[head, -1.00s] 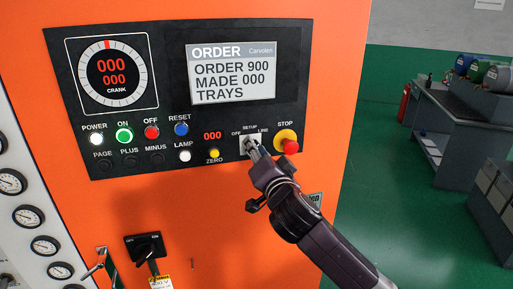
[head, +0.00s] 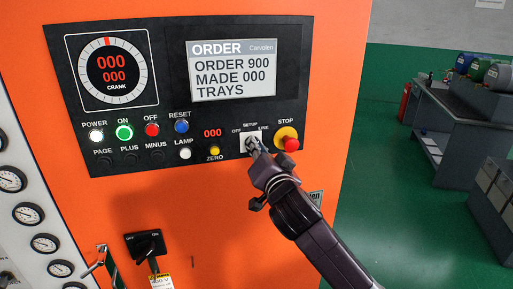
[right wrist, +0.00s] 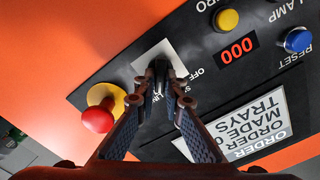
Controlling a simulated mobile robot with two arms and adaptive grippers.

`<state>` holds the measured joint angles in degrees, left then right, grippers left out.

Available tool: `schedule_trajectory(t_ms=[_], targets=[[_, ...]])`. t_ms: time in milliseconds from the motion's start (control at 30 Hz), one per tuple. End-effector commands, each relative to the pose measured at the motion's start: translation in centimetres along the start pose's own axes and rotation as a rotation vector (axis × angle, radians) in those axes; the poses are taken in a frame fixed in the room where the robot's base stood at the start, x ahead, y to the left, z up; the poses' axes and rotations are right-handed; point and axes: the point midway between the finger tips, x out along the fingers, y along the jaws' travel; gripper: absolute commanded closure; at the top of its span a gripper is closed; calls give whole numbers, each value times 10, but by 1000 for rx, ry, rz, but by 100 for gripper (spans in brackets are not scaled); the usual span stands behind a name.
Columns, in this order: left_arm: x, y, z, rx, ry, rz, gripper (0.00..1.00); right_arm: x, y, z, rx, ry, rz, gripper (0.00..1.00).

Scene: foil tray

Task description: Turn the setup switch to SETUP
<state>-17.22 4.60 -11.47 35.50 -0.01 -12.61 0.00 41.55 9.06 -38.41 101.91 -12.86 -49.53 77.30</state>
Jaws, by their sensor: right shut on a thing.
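The setup switch (head: 249,144) sits on a pale square plate on the black control panel, with OFF, SETUP and LINE marked around it. My right gripper (head: 255,148) is at the switch, its fingertips shut on the knob. In the right wrist view the fingers of the right gripper (right wrist: 160,88) close on the dark knob of the setup switch (right wrist: 159,68). The fingers hide much of the knob, so I cannot tell which mark it points to. My left gripper is not in view.
The red STOP button (head: 291,144) on its yellow base is close to the right of the switch. The yellow ZERO button (head: 214,151) is to the left. The display (head: 232,72) reads ORDER 900, MADE 000 TRAYS. Open green floor lies right of the orange cabinet.

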Motion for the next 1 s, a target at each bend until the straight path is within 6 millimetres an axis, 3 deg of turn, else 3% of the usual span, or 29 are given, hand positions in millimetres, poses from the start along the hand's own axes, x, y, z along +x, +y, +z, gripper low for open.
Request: schedule_trajectory(t_ms=[600, 1000], targets=[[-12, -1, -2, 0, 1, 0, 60, 0, -4, 0, -480, 0, 2, 100], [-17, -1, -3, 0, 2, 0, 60, 0, -4, 1, -646, 0, 2, 100]])
